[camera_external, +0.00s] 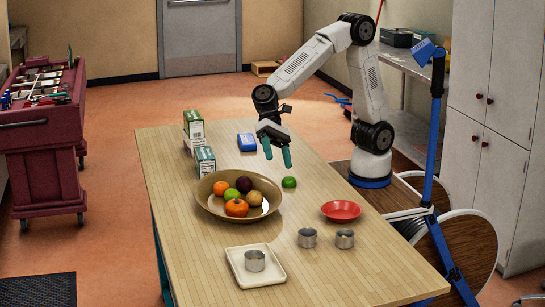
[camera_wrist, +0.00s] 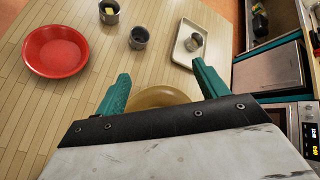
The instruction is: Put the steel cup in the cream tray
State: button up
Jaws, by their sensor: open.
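Three similar grey metal cups show. One metal cup (camera_external: 255,261) stands upright inside the cream tray (camera_external: 279,276) at the table's near end. A second metal cup (camera_external: 307,238) stands on the bare table right of the tray. A third metal cup (camera_external: 344,239) stands beside it; in the wrist view this cup (camera_wrist: 109,14) has something yellowish inside. The wrist view also shows the tray (camera_wrist: 178,52) with its cup (camera_wrist: 194,41), and the second cup (camera_wrist: 138,38). My gripper (camera_external: 278,155) is open and empty, above the table behind the fruit bowl, away from the cups.
A wide bowl of fruit (camera_external: 213,206) stands mid-table, partly hidden by my gripper in the wrist view. A red plate (camera_external: 341,210) and a green lime (camera_external: 289,182) lie to the right. Green-white boxes (camera_external: 204,161) and a blue box (camera_external: 247,142) stand farther back.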

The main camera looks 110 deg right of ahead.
jog(key=s+d+f+n+h, duration=0.1)
jog(key=s+d+n+h, duration=0.9)
jog(key=s+d, duration=1.9)
jog(key=shift+s+d+f+h, duration=0.2)
jog(key=shift+d+h, duration=0.1)
jog(key=shift+d, duration=0.65)
